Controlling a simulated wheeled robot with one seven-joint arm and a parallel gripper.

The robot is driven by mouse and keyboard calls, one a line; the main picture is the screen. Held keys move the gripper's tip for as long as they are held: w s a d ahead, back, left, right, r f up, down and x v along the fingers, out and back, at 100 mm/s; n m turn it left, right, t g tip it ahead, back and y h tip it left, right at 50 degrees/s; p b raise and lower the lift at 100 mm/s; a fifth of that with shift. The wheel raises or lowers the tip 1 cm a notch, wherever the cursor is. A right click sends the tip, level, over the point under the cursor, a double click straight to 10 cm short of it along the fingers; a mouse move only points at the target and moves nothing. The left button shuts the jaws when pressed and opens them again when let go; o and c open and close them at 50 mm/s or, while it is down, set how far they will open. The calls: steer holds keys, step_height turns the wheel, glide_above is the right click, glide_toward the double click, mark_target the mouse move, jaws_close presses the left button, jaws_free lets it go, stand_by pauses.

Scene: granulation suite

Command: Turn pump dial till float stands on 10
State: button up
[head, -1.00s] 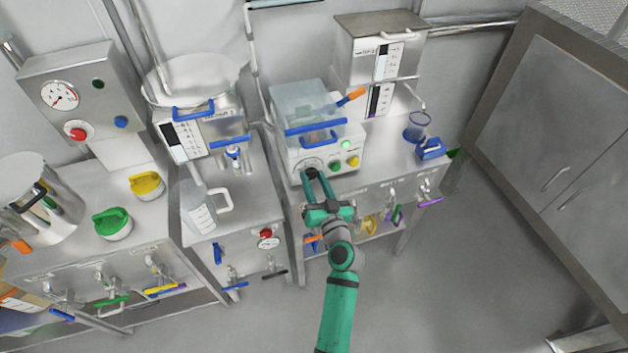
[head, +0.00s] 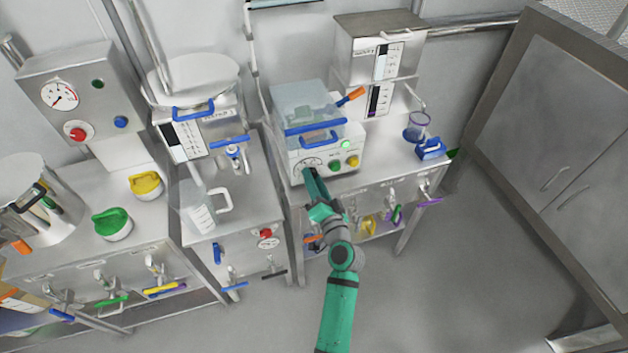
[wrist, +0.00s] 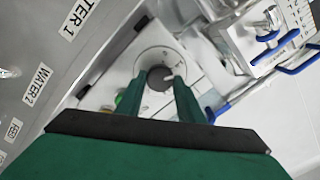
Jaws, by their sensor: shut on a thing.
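The pump dial is a dark round knob with a pale mark (wrist: 160,78) in a light ring of scale marks on the front of the white pump unit (head: 298,162). My gripper (wrist: 162,84) is shut on the dial, one green finger on either side. In the head view my gripper (head: 311,178) reaches the unit's lower left front and hides most of the dial. Scale panels show on the left vessel (head: 184,140) and on the right tank (head: 384,62), with another panel below that one (head: 379,99). The float cannot be made out on any of them.
Green (head: 335,168) and yellow (head: 353,162) buttons sit right of the dial. A clear lidded box with a blue handle (head: 316,128) tops the unit. A clear jug (head: 200,213) stands left. Valves with coloured handles line the bench front below. The floor at right is clear.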

steer(key=shift+m, duration=0.3)
steer(key=o, duration=1.1)
steer(key=shift+c, duration=0.2)
steer(key=v, duration=1)
steer(key=shift+s+d, duration=0.15)
steer(key=shift+s, duration=0.25)
